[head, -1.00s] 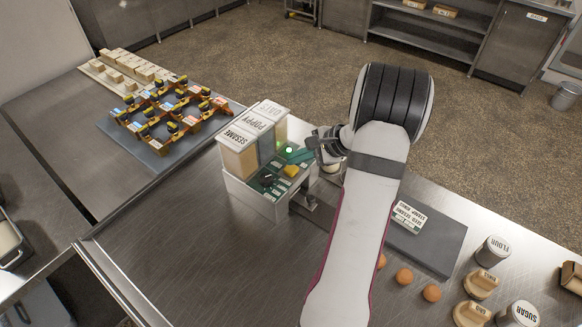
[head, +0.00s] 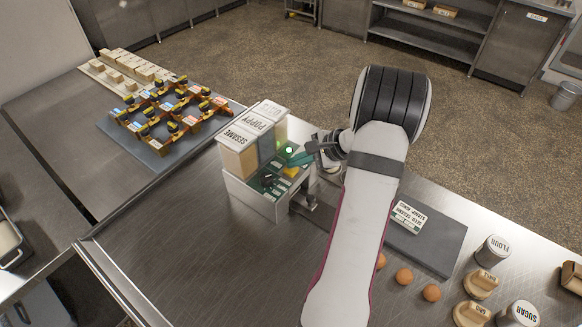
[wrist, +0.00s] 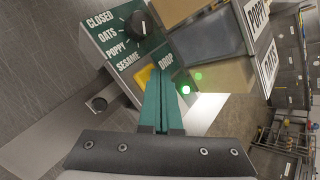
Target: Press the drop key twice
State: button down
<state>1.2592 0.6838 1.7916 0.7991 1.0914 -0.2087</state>
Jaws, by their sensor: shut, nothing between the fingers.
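The seed dispenser (head: 248,200) has a dark green panel with a yellow drop key (head: 291,171), which also shows in the wrist view (wrist: 144,75) beside the word DROP. My gripper (head: 300,158) is above the panel with its teal fingers together and empty. In the wrist view my gripper's fingertips (wrist: 160,75) overlap the right part of the key; I cannot tell whether they touch it. A small green light (wrist: 185,90) is lit right of the fingers.
Labelled hoppers (head: 238,150) for sesame, poppy and oats rise behind the panel. A grey board with a seed stamp card (head: 408,217) lies to the right, with eggs (head: 404,276) and canisters (head: 493,250) beyond. The steel counter (head: 200,270) at front left is clear.

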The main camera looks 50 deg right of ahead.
aim_at(296, 169)
jog(key=shift+f, duration=0.2)
dwell(0.5)
jog(key=shift+r, duration=0.95)
jog(key=shift+r, duration=2.5)
notch_tip(296, 169, up, 4)
jog(key=shift+f, duration=0.1)
dwell(0.4)
jog(key=shift+f, duration=0.1)
